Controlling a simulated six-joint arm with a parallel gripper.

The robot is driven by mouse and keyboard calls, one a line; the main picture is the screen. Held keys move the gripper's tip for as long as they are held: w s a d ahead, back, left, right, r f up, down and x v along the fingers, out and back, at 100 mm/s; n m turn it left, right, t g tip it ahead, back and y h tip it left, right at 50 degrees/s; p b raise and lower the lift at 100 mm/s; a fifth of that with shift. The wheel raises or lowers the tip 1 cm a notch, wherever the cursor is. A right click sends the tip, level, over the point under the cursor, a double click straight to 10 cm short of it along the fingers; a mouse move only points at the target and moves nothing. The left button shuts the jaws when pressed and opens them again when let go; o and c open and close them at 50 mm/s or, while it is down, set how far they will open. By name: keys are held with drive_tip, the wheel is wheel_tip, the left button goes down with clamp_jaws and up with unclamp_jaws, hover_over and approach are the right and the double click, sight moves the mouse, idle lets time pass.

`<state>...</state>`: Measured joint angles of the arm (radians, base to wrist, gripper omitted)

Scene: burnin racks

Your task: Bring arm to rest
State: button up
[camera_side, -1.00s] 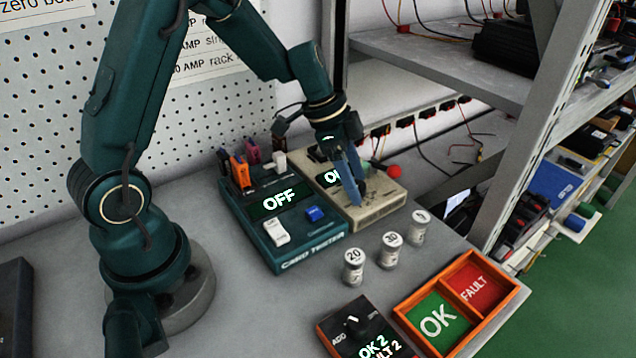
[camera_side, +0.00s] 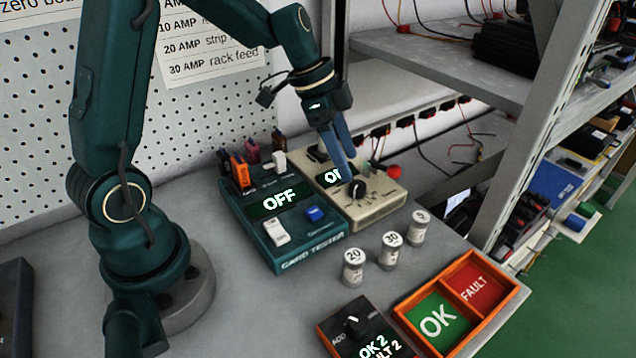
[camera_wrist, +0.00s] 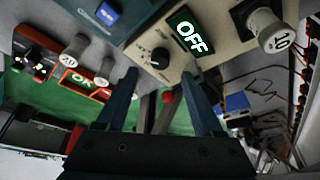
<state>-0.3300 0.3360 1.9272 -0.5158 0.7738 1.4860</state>
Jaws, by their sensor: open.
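My gripper (camera_side: 345,152) is open and empty, pointing down above the beige tester (camera_side: 383,206). Its two blue fingers frame the lower part of the wrist view (camera_wrist: 165,88), with nothing between them. The beige tester has a black knob (camera_side: 357,188) just below the fingertips, and a display (camera_wrist: 189,37) that reads OFF in the wrist view. In the side view a finger covers part of that display. The fingers look apart from the knob. A cylinder marked 10 (camera_wrist: 264,28) stands on the beige tester in the wrist view.
Left of it is the green card tester (camera_side: 330,247), reading OFF. In front stand cylinders marked 20 (camera_side: 354,268) and 30 (camera_side: 390,250), plus one with an unclear label (camera_side: 418,228). An orange OK/FAULT tray (camera_side: 405,340) and a dark dial box (camera_side: 330,325) lie nearer. A metal shelf (camera_side: 440,65) rises right.

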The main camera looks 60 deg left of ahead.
drive_tip(key=shift+d+r, duration=0.25)
drive_tip(key=shift+r, duration=0.05)
drive_tip(key=s+d+r+t, duration=0.2)
drive_tip(key=s+d+r, duration=0.35)
drive_tip(key=r, duration=0.25)
drive_tip(key=s+a+f+n+y, duration=0.2)
drive_tip(key=s+n+y, duration=0.1)
drive_tip(key=s+n, duration=0.6)
drive_tip(key=shift+s+a+f+t, duration=0.15)
drive_tip(key=shift+s+t, duration=0.15)
drive_tip(key=shift+s, duration=0.9)
drive_tip(key=shift+c, duration=0.4)
